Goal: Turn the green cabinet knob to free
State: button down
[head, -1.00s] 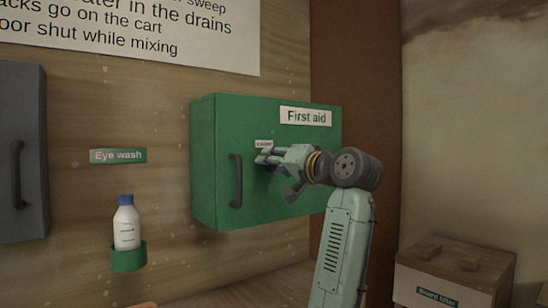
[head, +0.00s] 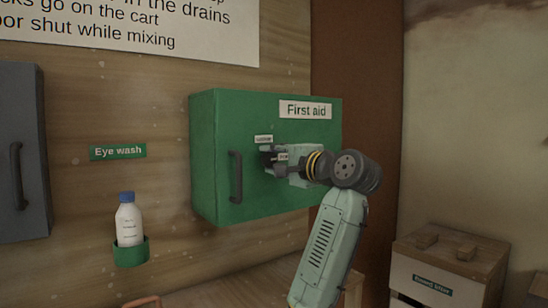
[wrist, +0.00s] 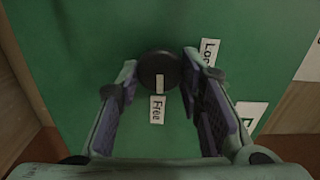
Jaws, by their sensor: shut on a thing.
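The green First aid cabinet (head: 225,150) hangs on the wooden wall. My gripper (head: 268,158) is at its front, below a small white label. In the wrist view the dark round knob (wrist: 158,68) sits between my two fingertips, and my gripper is shut on it. The knob's white mark (wrist: 160,84) points at the "Free" label (wrist: 157,110). A second label (wrist: 208,52), partly hidden by the right finger, begins "Loc". In the head view my gripper hides the knob.
The cabinet's dark handle (head: 235,177) is left of my gripper. An eye wash bottle (head: 129,222) stands in a green holder (head: 131,252) at left. A grey cabinet (head: 20,150) is at the far left, and a wooden-topped box (head: 450,262) at lower right.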

jog(key=shift+m, duration=0.4)
jog(key=c, duration=1.1)
grip_release()
jog(key=v, duration=1.2)
